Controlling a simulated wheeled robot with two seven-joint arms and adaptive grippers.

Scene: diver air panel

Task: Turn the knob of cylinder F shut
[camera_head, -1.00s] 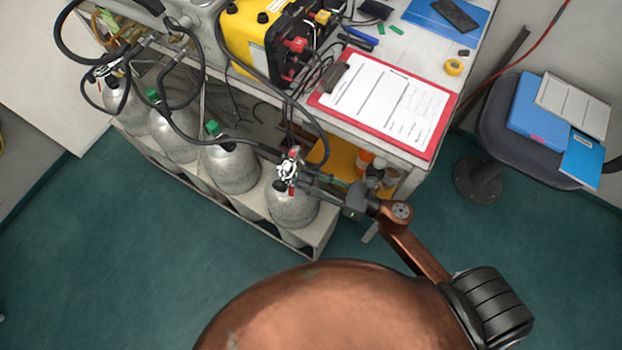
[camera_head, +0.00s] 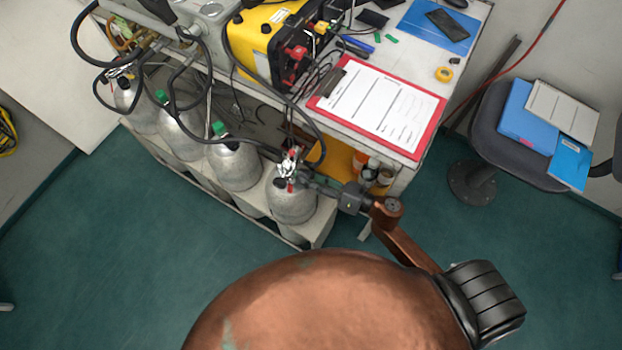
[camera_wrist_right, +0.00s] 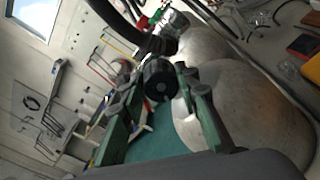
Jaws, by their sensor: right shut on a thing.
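The rightmost silver cylinder (camera_head: 291,204) stands at the right end of the rack, with a metal valve (camera_head: 290,165) with red parts on top. I cannot read a letter on any cylinder. My right gripper (camera_head: 306,180) reaches in from the right at this valve. In the right wrist view its two green fingers (camera_wrist_right: 158,98) are shut on a round black knob (camera_wrist_right: 160,80), with the cylinder's grey body (camera_wrist_right: 240,110) just to the right. My left gripper is not in view.
Several more cylinders, such as one with a green cap (camera_head: 232,163), stand to the left in the white rack (camera_head: 165,152). Black hoses (camera_head: 262,147) loop above them. The table with a red clipboard (camera_head: 430,145) is close behind my gripper. Green floor (camera_head: 120,235) is clear in front.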

